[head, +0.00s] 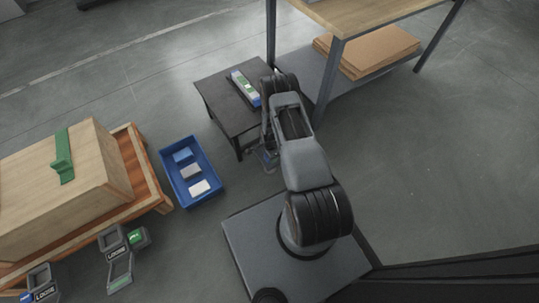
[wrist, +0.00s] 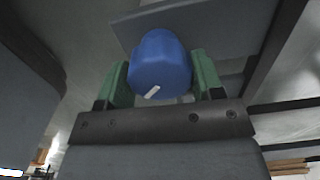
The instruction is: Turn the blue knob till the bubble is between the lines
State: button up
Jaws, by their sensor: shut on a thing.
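The blue knob (wrist: 160,62) fills the middle of the wrist view, with a short white mark on its lower face. My gripper (wrist: 161,78) has its two green fingers on either side of the knob and is shut on it. In the head view, a level (head: 245,88) with blue, white and green parts lies on a small dark table (head: 222,98). The bubble and its lines are too small to make out. My arm reaches down beside the table's near right side. The knob is hidden in the head view.
A blue bin (head: 208,163) with several small blocks stands on the floor left of the table. A wooden box (head: 85,180) with a green handle sits further left. A taller workbench (head: 375,14) with cardboard on its lower shelf stands behind, right. Floor at right is clear.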

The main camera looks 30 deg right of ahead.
jog(key=o, duration=0.9)
jog(key=shift+r, duration=0.1)
notch_tip(320, 180, up, 14)
jog(key=p, duration=0.5)
jog(key=shift+f, duration=0.2)
